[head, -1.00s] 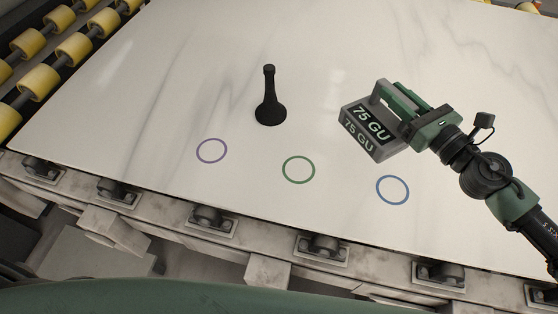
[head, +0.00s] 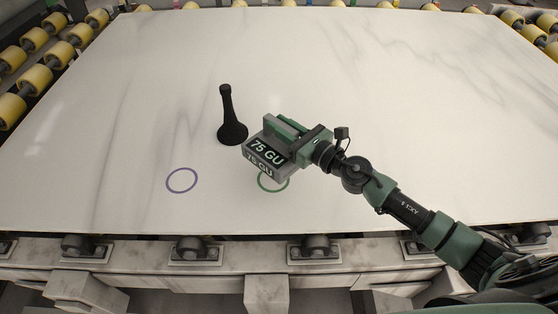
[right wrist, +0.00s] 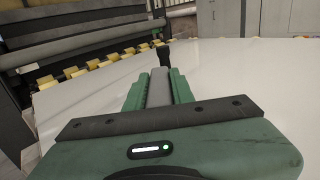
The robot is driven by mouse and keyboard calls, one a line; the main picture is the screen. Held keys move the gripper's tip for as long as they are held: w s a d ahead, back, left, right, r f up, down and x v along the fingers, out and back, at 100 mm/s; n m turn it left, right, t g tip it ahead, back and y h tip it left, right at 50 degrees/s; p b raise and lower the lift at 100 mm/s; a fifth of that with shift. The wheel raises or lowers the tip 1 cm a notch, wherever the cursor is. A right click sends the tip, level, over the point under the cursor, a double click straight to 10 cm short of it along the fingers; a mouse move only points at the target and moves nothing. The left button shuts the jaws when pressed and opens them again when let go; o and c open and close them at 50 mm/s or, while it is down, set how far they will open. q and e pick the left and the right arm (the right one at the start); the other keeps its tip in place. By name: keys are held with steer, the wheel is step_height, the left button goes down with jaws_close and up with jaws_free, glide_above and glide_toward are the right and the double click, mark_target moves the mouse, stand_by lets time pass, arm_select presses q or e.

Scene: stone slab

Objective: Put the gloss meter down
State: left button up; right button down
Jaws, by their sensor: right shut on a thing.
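The gloss meter (head: 266,152) is a grey block with a handle on top and "75 GU" on two faces. My right gripper (head: 290,132) is shut on its handle; in the right wrist view the grey handle (right wrist: 159,88) lies between the green fingers. The meter appears in front of the green ring (head: 273,188), whose upper part it hides. I cannot tell how far it is above the slab. The stone slab (head: 400,80) is pale with grey veins. My left gripper is not in view.
A black flared post (head: 230,118) stands upright on the slab, close left of the meter; its top also shows in the right wrist view (right wrist: 165,54). A purple ring (head: 181,180) is marked farther left. Yellow rollers (head: 38,78) line the left side. The slab behind is clear.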

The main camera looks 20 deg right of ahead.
mark_target(281, 147)
step_height(281, 147, down, 4)
steer(key=shift+r+b, duration=0.1)
steer(key=shift+b, duration=0.75)
step_height(281, 147, down, 4)
steer(key=shift+f+b, duration=0.1)
steer(key=shift+b, duration=1.1)
steer(key=shift+f, duration=0.15)
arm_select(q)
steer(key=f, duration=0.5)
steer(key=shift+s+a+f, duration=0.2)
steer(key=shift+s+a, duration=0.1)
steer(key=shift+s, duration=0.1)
arm_select(e)
steer(key=shift+f, duration=0.1)
steer(key=c, duration=1.2)
jaws_free()
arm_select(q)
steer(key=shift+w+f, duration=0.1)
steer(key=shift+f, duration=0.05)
